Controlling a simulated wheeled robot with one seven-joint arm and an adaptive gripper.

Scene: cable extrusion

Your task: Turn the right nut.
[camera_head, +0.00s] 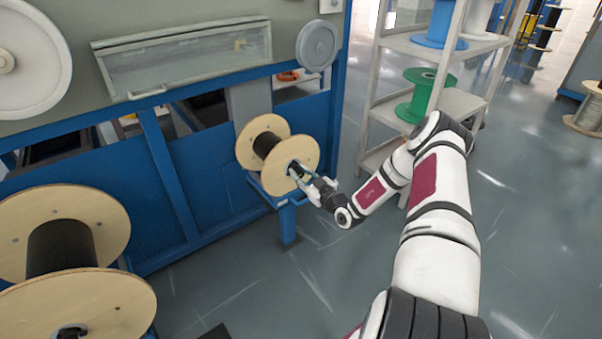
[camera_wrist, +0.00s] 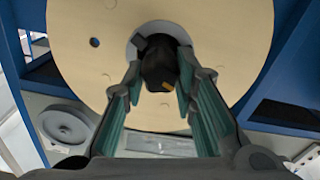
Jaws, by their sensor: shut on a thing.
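The right nut (camera_wrist: 158,62) is a dark piece at the hub of a wooden cable spool, seen in the wrist view. The spool (camera_head: 262,145) has black cable on its core and sits on a blue stand in the head view; its pale face (camera_wrist: 220,40) fills the top of the wrist view. My gripper (camera_wrist: 160,82) has one finger on each side of the nut and is shut on it. In the head view my gripper (camera_head: 303,174) meets the middle of the spool's near face and hides the nut there.
A larger wooden spool (camera_head: 95,305) stands at the lower left. A blue and grey machine (camera_head: 225,205) runs behind the spools. A shelf (camera_head: 455,103) with green (camera_head: 425,90) and blue spools stands behind my arm. The floor (camera_head: 300,300) in front is clear.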

